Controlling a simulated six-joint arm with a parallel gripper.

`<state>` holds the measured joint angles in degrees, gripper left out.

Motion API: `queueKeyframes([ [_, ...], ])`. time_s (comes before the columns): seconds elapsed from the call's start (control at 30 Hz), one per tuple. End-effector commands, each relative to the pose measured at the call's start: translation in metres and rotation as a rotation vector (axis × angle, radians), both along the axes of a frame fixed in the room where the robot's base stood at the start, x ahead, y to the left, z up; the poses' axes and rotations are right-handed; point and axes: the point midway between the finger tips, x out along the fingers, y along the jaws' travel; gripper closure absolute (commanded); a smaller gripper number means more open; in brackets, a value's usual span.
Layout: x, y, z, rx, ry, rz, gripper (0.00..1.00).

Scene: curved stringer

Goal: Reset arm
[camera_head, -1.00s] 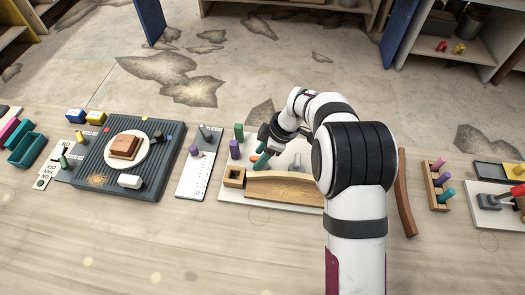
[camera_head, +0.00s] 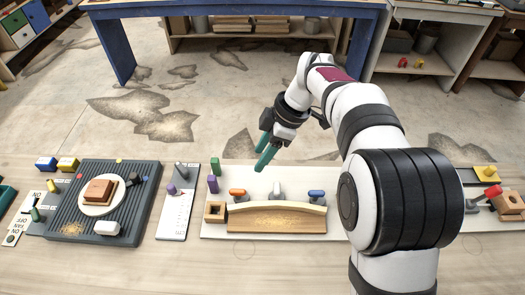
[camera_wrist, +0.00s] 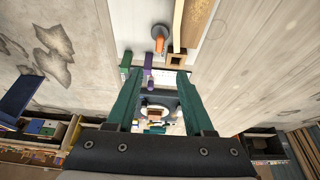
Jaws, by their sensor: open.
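My gripper (camera_head: 260,162) hangs above the back edge of the white work board (camera_head: 335,227), with its two green fingers pointing down. The fingers are apart and nothing is between them; the wrist view also shows the gripper (camera_wrist: 159,72) open and empty. On the board a wooden block with a curved top (camera_head: 278,222) lies along the front, with a pale curved strip (camera_head: 275,205) along its upper edge. Behind it stand an orange-handled clamp (camera_head: 238,194), a grey one (camera_head: 277,190) and a blue one (camera_head: 316,195). My arm hides the board's right end.
A square wooden box (camera_head: 215,211) sits at the board's left end. Green (camera_head: 213,167) and purple (camera_head: 212,184) blocks stand behind it. A white panel (camera_head: 178,215) and a dark ribbed tray (camera_head: 70,222) lie further left. The floor behind the table is open.

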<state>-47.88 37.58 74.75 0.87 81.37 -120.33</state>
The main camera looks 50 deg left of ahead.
Motion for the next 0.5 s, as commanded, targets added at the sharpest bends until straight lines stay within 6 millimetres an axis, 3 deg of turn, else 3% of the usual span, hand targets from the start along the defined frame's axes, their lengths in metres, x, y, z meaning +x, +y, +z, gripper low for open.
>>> queueKeyframes([
  [0.17, 0.000, 0.000, 0.000, -0.001, 0.001, -0.002, 0.47],
  [0.27, 0.009, -0.021, 0.011, -0.028, 0.013, -0.116, 0.47],
  [0.37, 0.025, -0.093, 0.039, -0.120, 0.071, -0.508, 0.47],
  [0.43, 0.023, -0.166, 0.058, -0.207, 0.139, -0.918, 0.47],
  [0.5, 0.003, -0.236, 0.067, -0.286, 0.221, -1.356, 0.47],
])
